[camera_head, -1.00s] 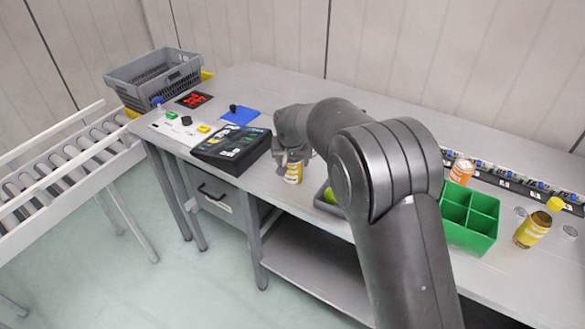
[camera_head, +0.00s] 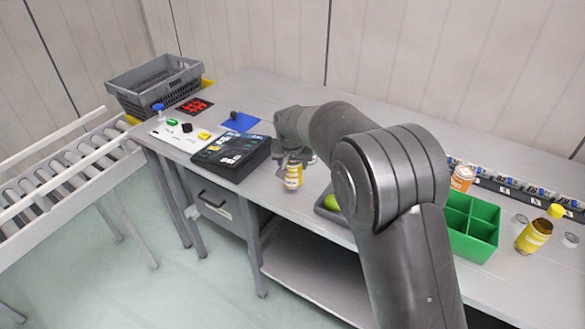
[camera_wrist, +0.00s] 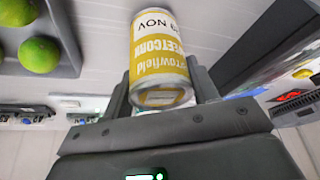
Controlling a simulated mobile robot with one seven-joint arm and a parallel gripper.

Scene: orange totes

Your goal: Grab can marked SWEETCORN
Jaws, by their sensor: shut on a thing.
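The can marked SWEETCORN (camera_wrist: 160,55) has a yellow and white label, upside down in the wrist view. It also shows in the head view (camera_head: 293,178), upright at the worktop's front part, below my gripper. My gripper (camera_wrist: 162,88) is shut on the can, with one finger on each side of it. In the head view my gripper (camera_head: 292,160) is seen small and partly hidden by my own arm. I cannot tell whether the can's base touches the worktop.
A black case (camera_head: 232,155) lies left of the can. A grey tray (camera_head: 322,206) with green fruit is close on its right, partly behind my arm. A green divided bin (camera_head: 485,232), an orange can (camera_head: 462,178) and a yellow bottle (camera_head: 534,236) stand farther right. A grey crate (camera_head: 155,85) is far left.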

